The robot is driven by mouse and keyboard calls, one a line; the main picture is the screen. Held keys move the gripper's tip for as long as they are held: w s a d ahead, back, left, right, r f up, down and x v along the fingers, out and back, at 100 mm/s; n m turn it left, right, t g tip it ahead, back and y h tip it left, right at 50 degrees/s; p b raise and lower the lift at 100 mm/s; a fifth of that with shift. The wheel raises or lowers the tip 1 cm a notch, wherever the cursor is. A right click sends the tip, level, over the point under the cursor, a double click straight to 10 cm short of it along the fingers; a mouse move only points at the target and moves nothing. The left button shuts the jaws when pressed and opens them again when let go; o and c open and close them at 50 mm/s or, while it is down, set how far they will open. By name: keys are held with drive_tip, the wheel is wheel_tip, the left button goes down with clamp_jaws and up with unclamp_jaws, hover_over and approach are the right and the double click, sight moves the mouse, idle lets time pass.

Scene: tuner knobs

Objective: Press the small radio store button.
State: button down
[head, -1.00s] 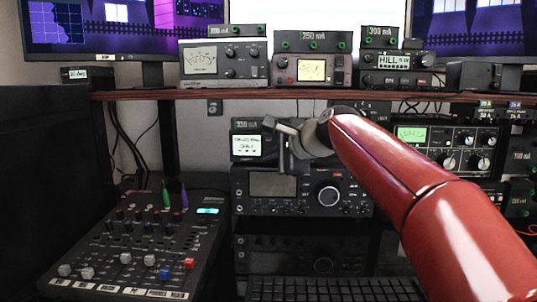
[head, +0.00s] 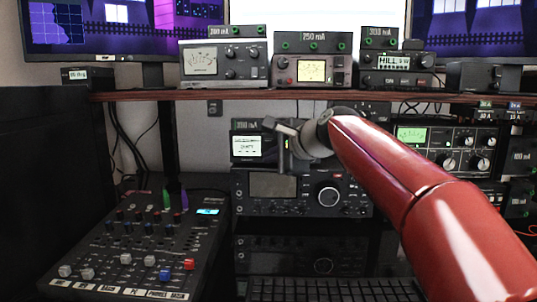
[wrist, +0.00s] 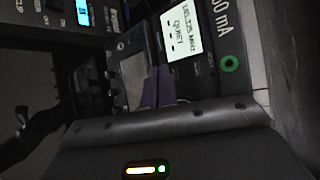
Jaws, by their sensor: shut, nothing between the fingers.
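The small radio is a dark box with a lit white screen (head: 247,146) on top of the larger radio (head: 273,185). In the wrist view its screen (wrist: 181,36) reads a frequency in MHz and "QUIET". My gripper (head: 284,160) is at the right part of the small radio's front in the head view. In the wrist view its shut, empty fingers (wrist: 157,86) point at the area beside the screen. Small dark marks or buttons lie by the screen, but I cannot read which is store. The gripper hides part of the face, and I cannot tell whether it touches.
A shelf (head: 180,95) with meters and small boxes runs above. A mixer (head: 135,240) stands at the lower left, a keyboard (head: 330,290) at the bottom. A rack unit with a green display (head: 411,134) is at the right, behind my arm.

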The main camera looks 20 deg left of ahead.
drive_tip(key=shift+w+p, duration=0.3)
drive_tip(key=shift+w, duration=0.05)
drive_tip(key=shift+w+a+p, duration=0.15)
drive_tip(key=shift+w+p, duration=0.2)
idle(0.6)
drive_tip(key=shift+s, duration=0.15)
drive_tip(key=shift+s+d+b, duration=0.2)
drive_tip(key=shift+s+b, duration=0.15)
drive_tip(key=shift+s, duration=0.25)
drive_tip(key=shift+s+d+b, duration=0.2)
drive_tip(key=shift+s+b, duration=0.15)
drive_tip(key=shift+s, duration=0.45)
drive_tip(key=shift+s+d+b, duration=0.2)
drive_tip(key=shift+s+b, duration=0.2)
drive_tip(key=shift+s, duration=0.45)
drive_tip(key=shift+s+d+b, duration=0.2)
drive_tip(key=shift+s+b, duration=0.15)
drive_tip(key=shift+s, duration=0.45)
